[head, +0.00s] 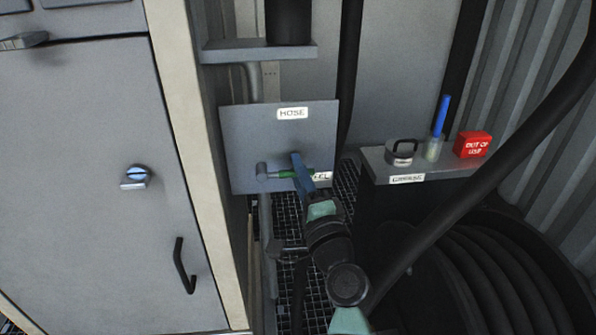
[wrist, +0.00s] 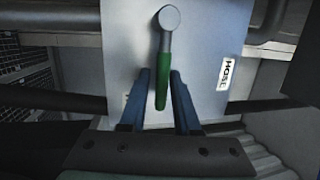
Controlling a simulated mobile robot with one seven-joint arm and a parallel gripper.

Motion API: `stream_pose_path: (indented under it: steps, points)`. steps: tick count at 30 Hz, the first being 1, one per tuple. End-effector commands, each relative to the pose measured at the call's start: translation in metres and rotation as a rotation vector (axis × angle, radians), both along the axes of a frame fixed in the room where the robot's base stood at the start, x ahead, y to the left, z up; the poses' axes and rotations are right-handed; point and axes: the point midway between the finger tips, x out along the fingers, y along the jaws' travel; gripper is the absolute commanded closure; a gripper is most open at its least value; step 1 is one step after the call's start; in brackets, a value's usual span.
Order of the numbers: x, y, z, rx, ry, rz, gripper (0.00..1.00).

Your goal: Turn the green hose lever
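The hose lever has a round grey pivot (head: 262,170) and a green handle (head: 285,174), mounted on a grey panel (head: 240,125) labelled HOSE. In the head view the handle points right, about level. My gripper (head: 302,173) is at the handle's free end, in front of the panel. In the wrist view the green handle (wrist: 164,75) reaches between the two blue fingers of my gripper (wrist: 160,76). The fingers stand apart, one on each side of the handle, with a visible gap at least on the left. Contact on the right side is hard to tell.
A grey cabinet (head: 85,190) with a blue knob (head: 137,173) stands left. At right, a shelf (head: 377,167) labelled GREASE bears a round tin (head: 401,155), a blue-handled brush (head: 440,120) and a red OUT OF USE block (head: 472,145). A thick black hose (head: 470,195) crosses the right side.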

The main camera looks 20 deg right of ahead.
Motion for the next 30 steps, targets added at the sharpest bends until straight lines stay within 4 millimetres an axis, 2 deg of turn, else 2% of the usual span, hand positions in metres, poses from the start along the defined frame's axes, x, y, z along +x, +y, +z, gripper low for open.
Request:
stream_pose_path:
  steps: [1,3,12,16,20,30]
  points:
    - [0.0,0.0,0.0,-0.001,0.001,-0.001,0.59]
    - [0.0,0.0,0.0,-0.001,0.0,0.0,0.47]
    - [-0.001,0.0,0.001,-0.003,-0.001,0.0,0.47]
    - [-0.009,0.001,-0.001,-0.002,0.0,0.0,0.47]
    - [-0.028,0.003,-0.005,-0.003,0.002,-0.001,0.47]
    - [-0.095,0.008,-0.02,-0.002,0.002,-0.001,0.47]
